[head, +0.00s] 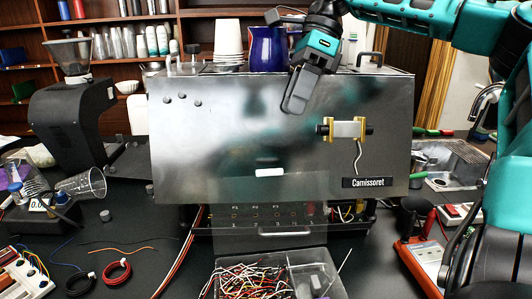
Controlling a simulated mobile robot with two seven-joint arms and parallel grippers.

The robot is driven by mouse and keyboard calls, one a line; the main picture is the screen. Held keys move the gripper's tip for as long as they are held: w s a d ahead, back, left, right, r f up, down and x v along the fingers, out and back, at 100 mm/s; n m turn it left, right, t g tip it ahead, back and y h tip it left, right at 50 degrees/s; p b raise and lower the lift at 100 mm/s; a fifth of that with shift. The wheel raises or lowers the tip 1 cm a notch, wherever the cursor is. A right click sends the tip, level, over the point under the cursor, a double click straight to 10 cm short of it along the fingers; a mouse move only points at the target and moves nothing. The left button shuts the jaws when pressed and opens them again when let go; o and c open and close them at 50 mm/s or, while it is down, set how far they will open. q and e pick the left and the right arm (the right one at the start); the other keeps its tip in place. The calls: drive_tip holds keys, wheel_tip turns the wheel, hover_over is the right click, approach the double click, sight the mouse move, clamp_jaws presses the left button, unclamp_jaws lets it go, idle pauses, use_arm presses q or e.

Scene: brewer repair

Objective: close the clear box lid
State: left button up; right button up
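The clear box (329,279) is at the bottom centre, cut off by the picture's lower edge, with many coloured wires in its left part. Its clear lid (270,217) appears to stand open and upright behind the box, in front of the brewer, with a small white tab (270,172) at its top edge. My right gripper (293,104) hangs in front of the upper part of the brewer's steel panel, well above the lid and apart from it. Its fingers are seen side-on, so their opening does not show. My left gripper is not in view.
The steel brewer (230,130) fills the middle, with cups and a blue pitcher (268,48) on top. A black grinder (72,120) and a tipped clear cup (84,184) are left. A red multimeter (421,262) lies right of the box. Wire coils (116,271) lie left.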

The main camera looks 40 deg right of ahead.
drive_tip(key=x, duration=1.1)
drive_tip(key=shift+f, duration=0.15)
drive_tip(key=shift+c, duration=0.2)
clamp_jaws()
idle(0.8)
